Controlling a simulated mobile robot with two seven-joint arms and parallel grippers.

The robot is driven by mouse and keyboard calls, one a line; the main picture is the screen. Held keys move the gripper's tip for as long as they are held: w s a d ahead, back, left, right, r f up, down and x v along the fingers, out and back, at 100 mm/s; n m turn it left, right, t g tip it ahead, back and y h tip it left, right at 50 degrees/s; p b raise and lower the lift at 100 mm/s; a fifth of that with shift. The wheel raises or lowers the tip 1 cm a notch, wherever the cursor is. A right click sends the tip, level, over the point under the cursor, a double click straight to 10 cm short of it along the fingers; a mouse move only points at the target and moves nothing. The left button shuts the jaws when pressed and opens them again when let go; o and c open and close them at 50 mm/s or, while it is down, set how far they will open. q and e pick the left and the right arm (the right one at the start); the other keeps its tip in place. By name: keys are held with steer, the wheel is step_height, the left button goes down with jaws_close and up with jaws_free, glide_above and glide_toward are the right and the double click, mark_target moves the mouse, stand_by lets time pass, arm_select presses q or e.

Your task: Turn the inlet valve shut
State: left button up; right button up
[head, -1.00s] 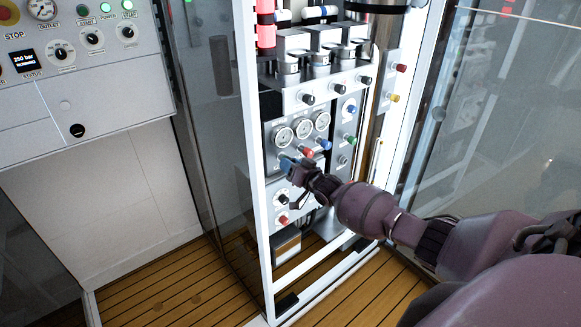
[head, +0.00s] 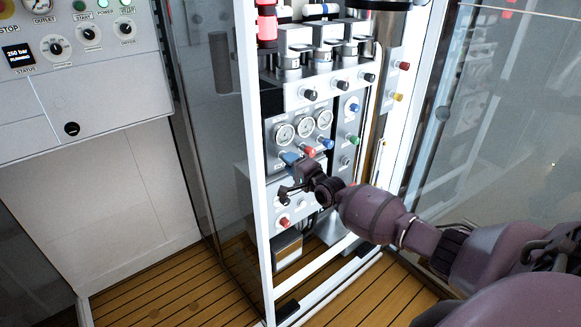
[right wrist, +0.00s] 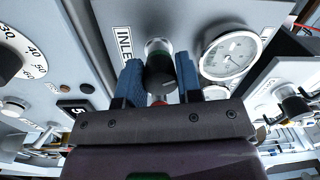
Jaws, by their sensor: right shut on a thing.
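The inlet valve shows in the right wrist view as a dark round knob (right wrist: 160,74) with a pale stem, beside a label (right wrist: 126,45) of which "INLE" is readable. The two blue fingertips of my right gripper (right wrist: 160,84) sit on either side of this knob and are shut on it. In the head view my right gripper (head: 291,159) is at the panel, below the left gauge, and it hides the inlet knob. My left gripper is not in view.
Several gauges (head: 305,127) sit just above my right gripper. A red knob (head: 308,152) and a blue knob (head: 327,144) stand close to its right. A black knob (head: 283,197) and another red knob (head: 285,222) are below. The white frame post (head: 258,200) stands close on the left.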

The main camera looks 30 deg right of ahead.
steer(key=m+b, duration=0.1)
steer(key=m, duration=0.2)
steer(key=shift+f, duration=0.1)
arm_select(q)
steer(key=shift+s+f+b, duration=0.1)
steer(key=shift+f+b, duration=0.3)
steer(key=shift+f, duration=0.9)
arm_select(e)
steer(key=shift+m+h, duration=0.4)
steer(key=shift+m, duration=0.7)
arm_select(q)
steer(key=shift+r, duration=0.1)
arm_select(e)
steer(key=shift+m, duration=0.3)
steer(key=o, duration=0.9)
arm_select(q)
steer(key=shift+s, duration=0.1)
arm_select(e)
steer(key=shift+o, duration=0.2)
steer(key=shift+r, duration=0.2)
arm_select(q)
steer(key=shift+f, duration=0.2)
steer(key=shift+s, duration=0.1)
arm_select(e)
steer(key=shift+s, duration=0.1)
